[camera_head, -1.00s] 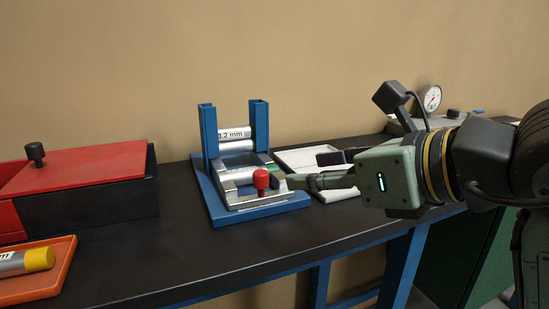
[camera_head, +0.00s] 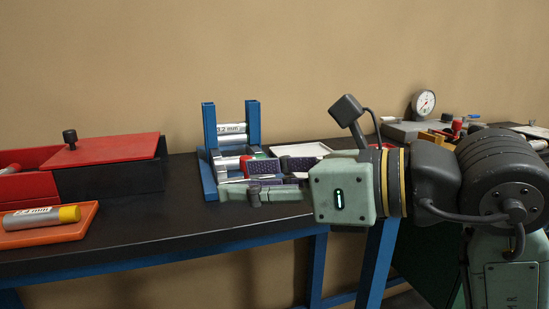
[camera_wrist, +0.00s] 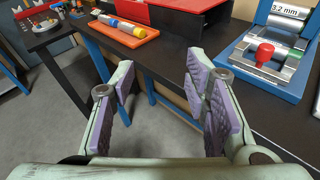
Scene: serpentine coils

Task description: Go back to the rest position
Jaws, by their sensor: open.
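My gripper (camera_head: 262,177) is open and empty, with purple pads on its fingers. In the head view it is in front of the blue roller stand (camera_head: 209,150) and hides part of its lower front. In the wrist view the open fingers (camera_wrist: 160,85) point out over the floor at the bench's front edge, with nothing between them. The stand shows there at the upper right, with its red knob (camera_wrist: 265,53) and a roller marked 3.2 mm (camera_wrist: 291,10).
The black bench (camera_head: 150,222) carries a red-lidded box (camera_head: 105,150) and an orange tray (camera_head: 60,233) with a yellow-capped cylinder (camera_head: 40,218) at left. A white tray (camera_head: 305,150) lies behind my gripper. A dial gauge (camera_head: 424,103) stands at the back right.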

